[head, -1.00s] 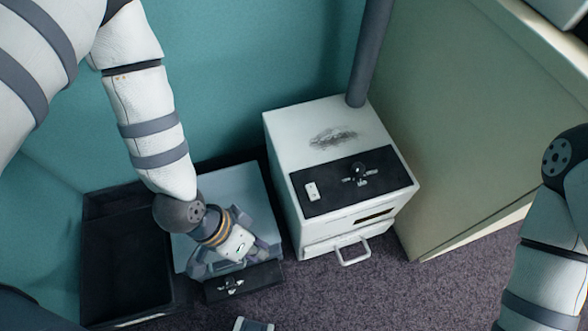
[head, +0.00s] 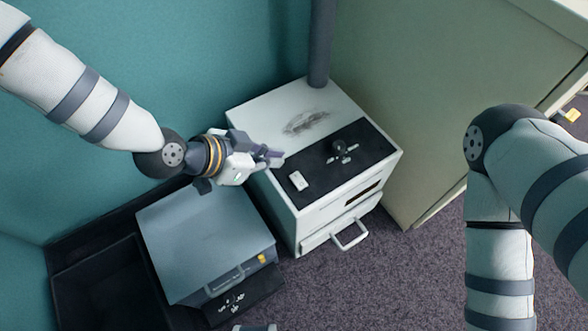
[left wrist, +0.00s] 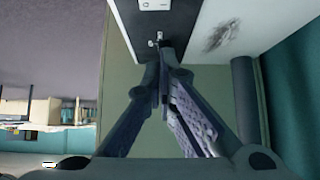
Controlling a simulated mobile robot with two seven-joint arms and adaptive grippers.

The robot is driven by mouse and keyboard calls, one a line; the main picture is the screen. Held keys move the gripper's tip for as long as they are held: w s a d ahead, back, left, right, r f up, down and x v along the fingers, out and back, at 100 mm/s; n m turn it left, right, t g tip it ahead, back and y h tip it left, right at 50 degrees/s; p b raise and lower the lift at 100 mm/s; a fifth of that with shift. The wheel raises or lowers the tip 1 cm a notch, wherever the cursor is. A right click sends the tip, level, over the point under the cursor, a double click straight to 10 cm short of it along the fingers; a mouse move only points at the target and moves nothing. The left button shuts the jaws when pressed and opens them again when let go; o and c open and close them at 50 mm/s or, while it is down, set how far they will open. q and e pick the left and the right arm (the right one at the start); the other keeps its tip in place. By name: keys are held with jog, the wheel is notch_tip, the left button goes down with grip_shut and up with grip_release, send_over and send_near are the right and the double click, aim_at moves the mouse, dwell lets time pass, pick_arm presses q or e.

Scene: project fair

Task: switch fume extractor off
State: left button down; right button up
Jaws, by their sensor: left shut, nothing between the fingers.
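The fume extractor is most likely the white box (head: 270,112) with a grey pipe (head: 319,45) rising from its back and a dark smudge on top. Its black panel (head: 318,180) carries a white rocker switch (head: 298,181) and a dark knob (head: 339,147). In the left wrist view the rocker switch (left wrist: 154,4) is cut by the top edge and the knob (left wrist: 158,40) lies just beyond my fingers. My left gripper (head: 276,158) is shut and empty, its tips over or beside the panel's left end; contact cannot be told.
A blue-grey box (head: 195,240) with a handle, a yellow part and a black front panel stands left of the white box. A black open tray (head: 98,290) lies farther left. A beige cabinet (head: 430,110) stands close on the right.

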pick_arm(q)
jog(key=b, duration=0.2)
send_over(294, 179)
notch_tip(294, 179, down, 6)
jog(key=shift+s+d+r, duration=0.1)
jog(key=shift+s, duration=0.05)
notch_tip(294, 179, down, 3)
jog(key=shift+r, duration=0.15)
jog(key=shift+f, duration=0.55)
pick_arm(e)
jog(key=shift+x, duration=1.25)
